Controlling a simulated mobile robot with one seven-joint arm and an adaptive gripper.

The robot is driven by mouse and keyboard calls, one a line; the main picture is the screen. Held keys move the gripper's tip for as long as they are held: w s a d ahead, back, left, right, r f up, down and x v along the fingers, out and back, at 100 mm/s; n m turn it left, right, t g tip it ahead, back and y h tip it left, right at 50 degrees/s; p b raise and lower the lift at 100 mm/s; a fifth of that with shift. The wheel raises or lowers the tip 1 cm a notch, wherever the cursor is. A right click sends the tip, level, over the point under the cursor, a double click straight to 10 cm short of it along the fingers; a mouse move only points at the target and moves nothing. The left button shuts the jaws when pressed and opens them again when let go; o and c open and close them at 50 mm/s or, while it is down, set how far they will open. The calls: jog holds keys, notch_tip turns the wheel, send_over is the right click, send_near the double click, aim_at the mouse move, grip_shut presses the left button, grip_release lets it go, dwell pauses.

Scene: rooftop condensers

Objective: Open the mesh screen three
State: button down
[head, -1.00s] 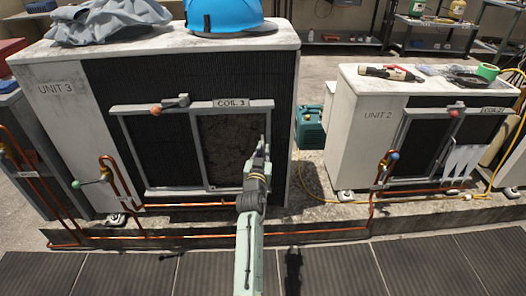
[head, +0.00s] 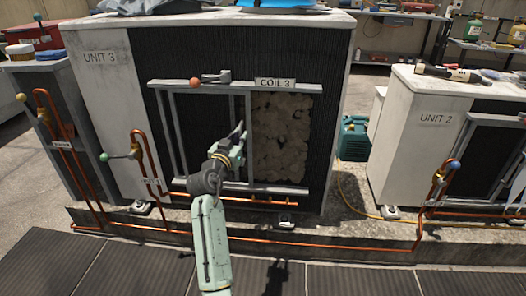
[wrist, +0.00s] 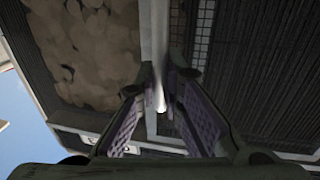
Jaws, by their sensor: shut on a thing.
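The mesh screen three (head: 208,125) is a dark sliding panel in a grey frame on the unit labelled UNIT 3, under the COIL 3 label (head: 275,83). It stands at the left part of the frame. A beige, lumpy coil face (head: 285,135) is bare to its right; it also shows in the wrist view (wrist: 85,50). My gripper (head: 240,129) is at the screen's right edge. In the wrist view my gripper (wrist: 169,88) is shut on a pale upright bar (wrist: 160,50), the screen's edge or handle. The fingers partly hide the grip.
An orange-knobbed latch (head: 210,78) sits on the top rail. Copper pipes (head: 230,198) run low in front, and piping with a green-knobbed valve (head: 118,156) stands left. UNIT 2 (head: 428,130) is at right. Dark floor mats (head: 340,280) lie in front.

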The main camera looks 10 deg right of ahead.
jog(key=shift+w+a+b, duration=0.25)
jog(key=shift+a+b, duration=0.1)
jog(key=shift+a, duration=0.6)
jog(key=shift+w+a+b, duration=0.25)
jog(key=shift+a+b, duration=0.05)
jog(key=shift+a, duration=0.6)
jog(key=c, duration=1.7)
grip_release()
jog(key=v, duration=1.2)
